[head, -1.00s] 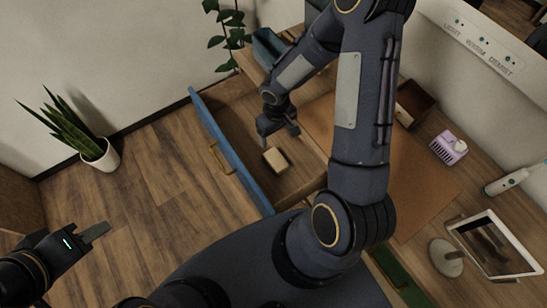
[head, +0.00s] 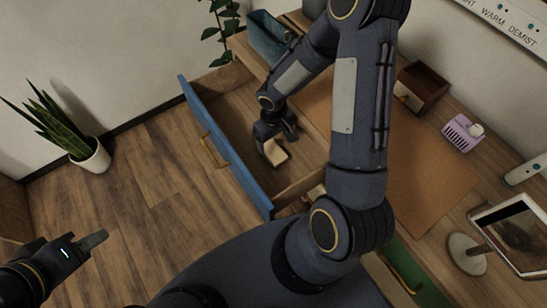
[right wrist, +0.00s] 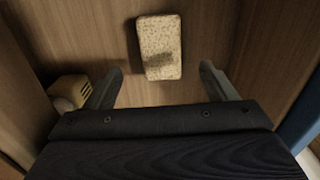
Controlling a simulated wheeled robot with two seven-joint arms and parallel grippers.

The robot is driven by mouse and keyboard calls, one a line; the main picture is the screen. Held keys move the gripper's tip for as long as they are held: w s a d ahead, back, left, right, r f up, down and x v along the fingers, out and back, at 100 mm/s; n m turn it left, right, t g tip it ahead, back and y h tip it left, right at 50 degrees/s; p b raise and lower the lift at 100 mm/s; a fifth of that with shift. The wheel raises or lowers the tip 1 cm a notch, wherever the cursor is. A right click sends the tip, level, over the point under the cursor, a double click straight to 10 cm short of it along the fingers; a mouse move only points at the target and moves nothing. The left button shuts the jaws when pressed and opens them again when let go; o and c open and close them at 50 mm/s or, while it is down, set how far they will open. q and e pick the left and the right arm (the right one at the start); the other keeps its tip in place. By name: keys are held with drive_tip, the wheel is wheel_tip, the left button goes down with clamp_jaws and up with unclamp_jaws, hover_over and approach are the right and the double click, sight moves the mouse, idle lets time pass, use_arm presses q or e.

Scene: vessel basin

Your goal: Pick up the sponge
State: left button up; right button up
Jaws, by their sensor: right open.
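The sponge (head: 275,152) is a pale beige block lying on the floor of the open blue-fronted drawer (head: 226,148). In the right wrist view the sponge (right wrist: 160,48) lies flat, ahead of the fingertips and between their lines. My right gripper (head: 277,136) is down in the drawer close to the sponge, and its near finger partly overlaps it in the head view. In the right wrist view my right gripper (right wrist: 162,78) is open with nothing between its fingers. My left gripper (head: 92,242) is over the floor at the lower left, its finger opening unclear.
A small yellowish object (right wrist: 70,90) lies in the drawer left of the gripper. The drawer walls stand close around the arm. On the counter are a brown box (head: 420,88), a purple holder (head: 462,133) and a tablet-like screen (head: 512,235).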

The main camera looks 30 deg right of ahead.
sight(273, 151)
wheel_tip(273, 151, down, 8)
idle(0.5)
drive_tip(key=c, duration=1)
